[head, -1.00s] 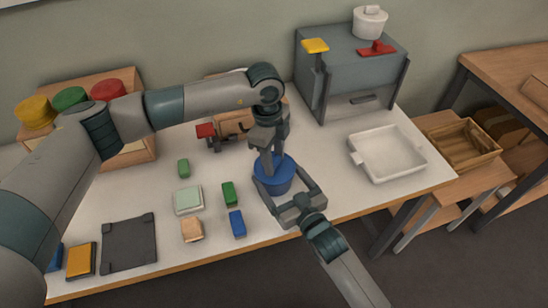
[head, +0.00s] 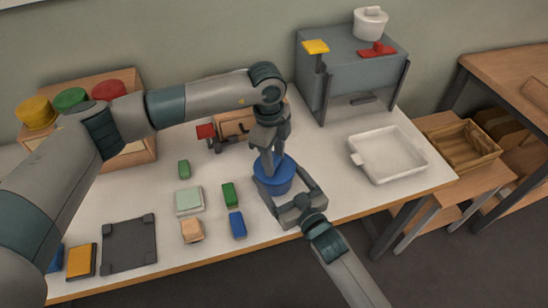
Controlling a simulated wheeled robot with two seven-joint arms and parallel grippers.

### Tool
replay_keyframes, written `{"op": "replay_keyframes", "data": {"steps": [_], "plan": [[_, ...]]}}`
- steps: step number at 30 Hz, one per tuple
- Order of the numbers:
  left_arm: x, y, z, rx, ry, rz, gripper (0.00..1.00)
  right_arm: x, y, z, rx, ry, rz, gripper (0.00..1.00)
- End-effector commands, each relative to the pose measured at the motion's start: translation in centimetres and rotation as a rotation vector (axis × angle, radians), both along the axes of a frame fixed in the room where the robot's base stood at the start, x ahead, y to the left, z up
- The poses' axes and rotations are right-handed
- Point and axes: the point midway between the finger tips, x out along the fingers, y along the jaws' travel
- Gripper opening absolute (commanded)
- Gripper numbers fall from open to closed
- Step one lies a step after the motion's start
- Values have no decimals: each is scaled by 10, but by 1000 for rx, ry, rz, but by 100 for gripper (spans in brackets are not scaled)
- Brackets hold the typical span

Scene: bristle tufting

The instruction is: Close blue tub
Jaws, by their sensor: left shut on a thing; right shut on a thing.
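The blue tub (head: 274,181) stands on the white table, right of the middle. My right gripper (head: 283,187) comes in from the front right, with its fingers shut around the tub's sides. My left gripper (head: 269,160) points down from above at the top of the tub. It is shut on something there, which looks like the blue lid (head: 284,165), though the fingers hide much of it. I cannot tell how fully the lid sits on the rim.
A white tray (head: 425,166) lies to the right, a grey cabinet (head: 345,70) stands behind it. Small blocks, including a green block (head: 229,195) and a blue block (head: 237,224), lie left of the tub. A dark mat (head: 129,244) lies at front left.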

Motion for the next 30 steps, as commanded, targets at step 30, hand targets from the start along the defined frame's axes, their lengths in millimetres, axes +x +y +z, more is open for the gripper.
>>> {"op": "replay_keyframes", "data": {"steps": [30], "plan": [[-1, 2, -14, 17, 2, 2, 0, 3, 0, 9, 14, -15, -1, 43]]}}
